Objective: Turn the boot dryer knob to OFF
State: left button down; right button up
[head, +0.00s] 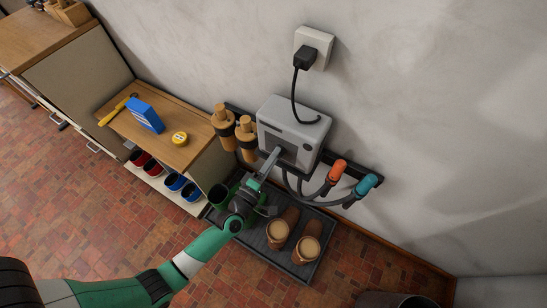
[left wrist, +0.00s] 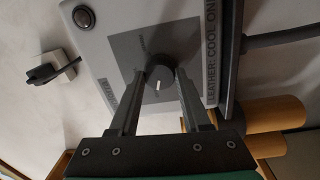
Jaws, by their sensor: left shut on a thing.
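The grey boot dryer (head: 295,118) is mounted on the wall, and its front also fills much of the left wrist view (left wrist: 110,30). Its round dark knob (left wrist: 163,78) has a white pointer mark and sits on a grey square panel. Small lettering around the knob is too blurred to read. My left gripper (head: 274,156) reaches up to the dryer's front and hides the knob in the head view. In the left wrist view its two fingers (left wrist: 162,75) are closed on the knob from both sides. My right gripper is not in view.
Brown boots (head: 280,233) stand on a dark tray (head: 293,272) below. A plug (head: 305,58) is above.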

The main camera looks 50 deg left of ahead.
pick_arm(q)
jog(key=shift+c, duration=1.8)
grip_release()
jog(key=p+v, duration=0.2)
jog(key=v, duration=0.9)
jog(key=shift+s+p, duration=0.35)
jog(key=shift+p, duration=0.05)
jog(key=shift+r, duration=0.1)
